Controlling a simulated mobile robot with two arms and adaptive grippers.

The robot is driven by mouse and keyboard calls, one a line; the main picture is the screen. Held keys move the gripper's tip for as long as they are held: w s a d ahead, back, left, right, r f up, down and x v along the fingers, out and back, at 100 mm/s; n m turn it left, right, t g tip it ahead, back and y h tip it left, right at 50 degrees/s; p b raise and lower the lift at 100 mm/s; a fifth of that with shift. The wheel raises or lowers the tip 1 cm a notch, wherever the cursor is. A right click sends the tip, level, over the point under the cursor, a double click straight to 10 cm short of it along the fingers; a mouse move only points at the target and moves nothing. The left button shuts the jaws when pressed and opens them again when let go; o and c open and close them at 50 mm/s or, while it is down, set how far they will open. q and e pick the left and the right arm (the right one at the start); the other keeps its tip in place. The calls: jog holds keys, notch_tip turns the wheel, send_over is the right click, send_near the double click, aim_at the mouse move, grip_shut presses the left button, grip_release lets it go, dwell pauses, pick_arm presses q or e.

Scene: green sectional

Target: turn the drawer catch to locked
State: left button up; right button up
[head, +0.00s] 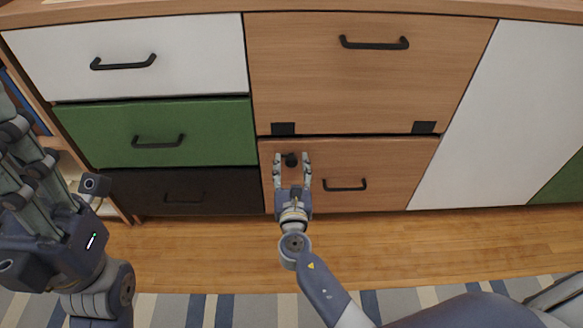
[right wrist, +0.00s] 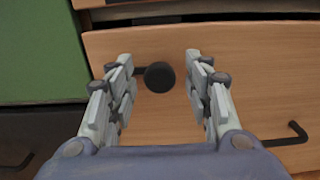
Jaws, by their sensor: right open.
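The drawer catch (head: 291,160) is a small black round knob on the upper left of the lower wooden drawer (head: 385,160). In the right wrist view the catch (right wrist: 159,76) shows a round black face with a short dark bar reaching left from it. My right gripper (head: 291,156) is open, with one finger on each side of the catch. In the right wrist view a gap shows between the knob and the right finger; the left finger is close to the bar, and I cannot tell if they touch. My left gripper (head: 22,165) is at the left edge, away from the drawers, its fingertips partly out of frame.
The wooden drawer has a black bar handle (head: 345,186) right of the catch. Above is a larger wooden front (head: 365,85); white, green and dark drawers (head: 210,190) stand to the left. The wood floor (head: 440,240) before the cabinet is clear.

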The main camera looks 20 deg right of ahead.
jog(key=shift+w, duration=0.15)
jog(key=shift+c, duration=0.6)
jog(key=c, duration=0.9)
